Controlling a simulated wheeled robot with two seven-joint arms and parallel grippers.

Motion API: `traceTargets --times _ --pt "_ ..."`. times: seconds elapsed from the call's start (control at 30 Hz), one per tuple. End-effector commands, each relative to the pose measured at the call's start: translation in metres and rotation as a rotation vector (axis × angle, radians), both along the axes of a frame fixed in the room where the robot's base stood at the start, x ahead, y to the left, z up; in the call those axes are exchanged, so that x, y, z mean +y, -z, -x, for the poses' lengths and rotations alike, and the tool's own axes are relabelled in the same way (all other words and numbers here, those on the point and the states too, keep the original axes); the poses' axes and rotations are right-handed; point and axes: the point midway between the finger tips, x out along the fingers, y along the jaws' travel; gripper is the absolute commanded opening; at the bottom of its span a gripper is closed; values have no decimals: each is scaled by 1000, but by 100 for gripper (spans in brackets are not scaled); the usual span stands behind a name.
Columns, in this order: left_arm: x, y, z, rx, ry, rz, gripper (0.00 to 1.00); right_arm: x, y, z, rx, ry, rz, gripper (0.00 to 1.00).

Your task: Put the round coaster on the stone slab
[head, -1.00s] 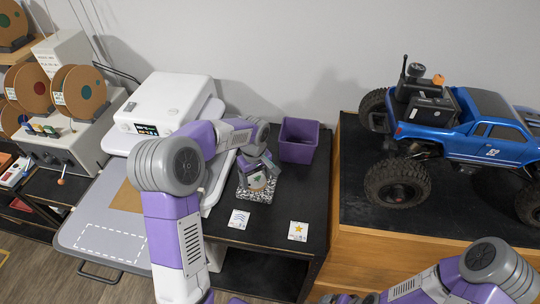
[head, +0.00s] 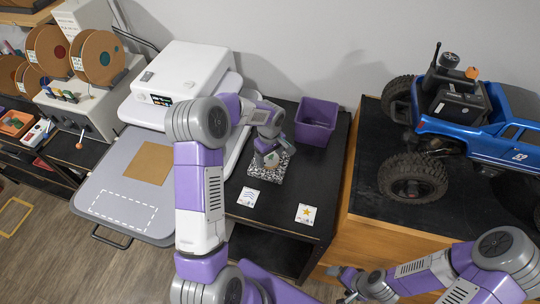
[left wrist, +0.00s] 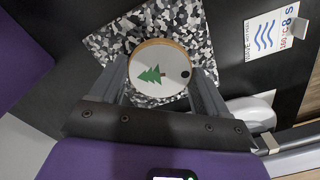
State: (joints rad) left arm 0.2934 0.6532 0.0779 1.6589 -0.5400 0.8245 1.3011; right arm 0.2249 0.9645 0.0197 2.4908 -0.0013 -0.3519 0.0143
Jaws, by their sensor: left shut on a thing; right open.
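The round coaster (left wrist: 158,66) is white with a wooden rim, a green tree and a dark dot. My left gripper (left wrist: 160,82) is shut on it, a finger on either side; in the head view this gripper (head: 268,152) is at the black table's back. The stone slab (left wrist: 104,44), speckled black, white and grey, lies under the coaster, and its edge shows in the head view (head: 281,176). The coaster is over the slab's middle; I cannot tell if they touch. My right gripper (head: 346,284) is open and empty at the bottom, away from the slab.
A purple bin (head: 316,122) stands behind and right of the slab. A wave card (head: 251,196) and a star card (head: 306,214) lie in front. A white press (head: 184,78) stands left. A blue crawler (head: 480,120) sits on the bench at right.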

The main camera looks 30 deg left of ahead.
Motion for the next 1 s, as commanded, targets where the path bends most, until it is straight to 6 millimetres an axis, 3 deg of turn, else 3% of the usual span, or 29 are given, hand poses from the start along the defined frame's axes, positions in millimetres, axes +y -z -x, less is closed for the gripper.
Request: traceTargets --times 0.37,0.4,0.53,0.87,1.0 --pt "0 6 -1 -4 1 -1 46 0 5 0 0 0 0 92" --pt "0 4 -1 -2 1 0 82 0 4 0 0 0 0 92" --pt "0 4 -1 -2 1 0 100 0 3 0 0 0 0 92" --pt "0 -1 -1 -2 1 0 100 0 -2 0 0 0 0 92" --pt "0 -23 -2 -7 2 -2 100 0 0 0 -1 0 0 92"
